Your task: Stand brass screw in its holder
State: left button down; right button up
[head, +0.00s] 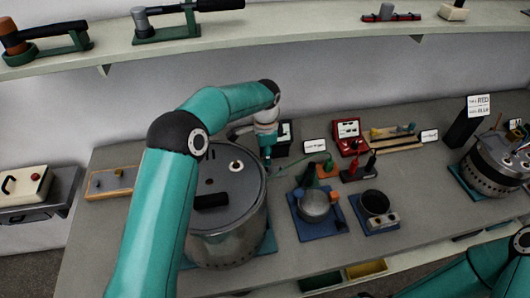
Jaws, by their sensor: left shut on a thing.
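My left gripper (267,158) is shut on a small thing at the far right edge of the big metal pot. The thing is mostly hidden, and I cannot tell from this view whether it is the brass screw. I cannot make out a brass screw elsewhere. A wooden tray (397,146) with small yellowish and green parts lies at the back right. A flat wooden board (110,193) lies at the left end of the table. I cannot tell which thing is the holder. My right arm shows at the bottom right; its gripper is out of view.
The large lidded pot (228,240) stands under my left arm. Right of it are a grey pot on a blue mat (318,232), a dark cup (375,202) and a red case (347,130). Another round vessel (492,180) stands far right. A shelf (250,29) runs above.

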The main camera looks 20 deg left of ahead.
pick_arm(q)
jog(key=shift+f, duration=0.65)
dwell(1.3)
jog(key=shift+f+b, duration=0.9)
jog(key=shift+f, duration=0.35)
jog(key=c, duration=0.9)
grip_release()
jog(key=shift+o, duration=0.2)
jog(key=shift+r, duration=0.1)
notch_tip(320, 180, up, 12)
jog(key=shift+f, duration=0.15)
